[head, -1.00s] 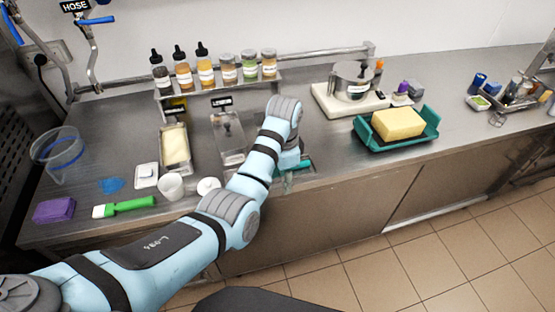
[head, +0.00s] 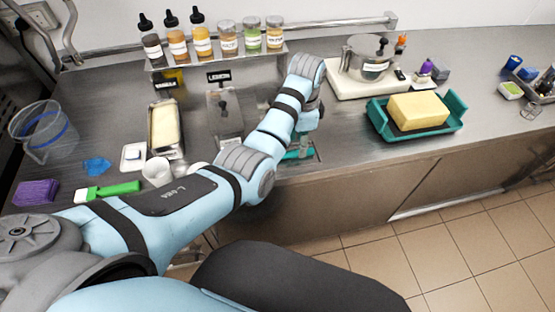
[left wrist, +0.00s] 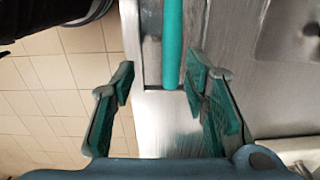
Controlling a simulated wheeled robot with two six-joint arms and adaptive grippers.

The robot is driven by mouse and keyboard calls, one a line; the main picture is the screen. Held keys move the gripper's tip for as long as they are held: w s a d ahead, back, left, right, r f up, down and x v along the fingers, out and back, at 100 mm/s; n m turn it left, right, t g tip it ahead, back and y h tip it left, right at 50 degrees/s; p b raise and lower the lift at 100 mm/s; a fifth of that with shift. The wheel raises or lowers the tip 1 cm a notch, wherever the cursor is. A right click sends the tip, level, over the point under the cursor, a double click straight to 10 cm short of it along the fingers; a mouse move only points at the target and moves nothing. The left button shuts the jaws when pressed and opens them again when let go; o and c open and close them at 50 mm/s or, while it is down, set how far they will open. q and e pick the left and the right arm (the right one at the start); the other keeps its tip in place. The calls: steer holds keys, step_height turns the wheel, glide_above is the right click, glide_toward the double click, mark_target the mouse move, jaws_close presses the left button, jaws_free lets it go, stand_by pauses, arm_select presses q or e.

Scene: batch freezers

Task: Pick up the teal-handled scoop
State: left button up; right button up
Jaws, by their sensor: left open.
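The teal-handled scoop (left wrist: 172,45) shows in the left wrist view as a straight teal handle at the top centre, above bare metal near the counter's front edge. Its head is out of that view. In the head view a teal part of it (head: 297,155) shows at the counter's front edge, mostly hidden by my arm. My left gripper (left wrist: 163,88) is open and empty, with teal-padded fingers; the handle lies ahead of the gap, nearer the right finger. In the head view this gripper (head: 303,138) is just above the teal part. My right gripper is not in view.
A teal tray (head: 456,122) with a yellow block (head: 418,110) stands to the right, below a scale with a steel pot (head: 368,62). A green-handled brush (head: 108,191), a white cup (head: 156,171) and a clear jug (head: 45,132) are left. Bottles line the back.

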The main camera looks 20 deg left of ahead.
arm_select(q)
steer(key=f, duration=0.1)
steer(key=w+f, duration=0.1)
steer(key=f+b, duration=0.1)
steer(key=shift+w+f, duration=0.25)
steer(key=shift+f, duration=0.15)
steer(key=shift+w+d+f, duration=0.1)
steer(key=shift+w+f, duration=0.2)
steer(key=shift+f, duration=0.35)
steer(key=shift+w+d+f, duration=0.1)
steer(key=shift+w+f, duration=0.2)
steer(key=shift+f, duration=0.3)
steer(key=shift+s, duration=0.1)
steer(key=shift+s+r, duration=0.15)
steer(key=shift+r, duration=0.05)
steer(key=shift+s+r, duration=0.1)
steer(key=shift+s, duration=0.05)
steer(key=shift+c, duration=1.4)
steer(key=c, duration=0.7)
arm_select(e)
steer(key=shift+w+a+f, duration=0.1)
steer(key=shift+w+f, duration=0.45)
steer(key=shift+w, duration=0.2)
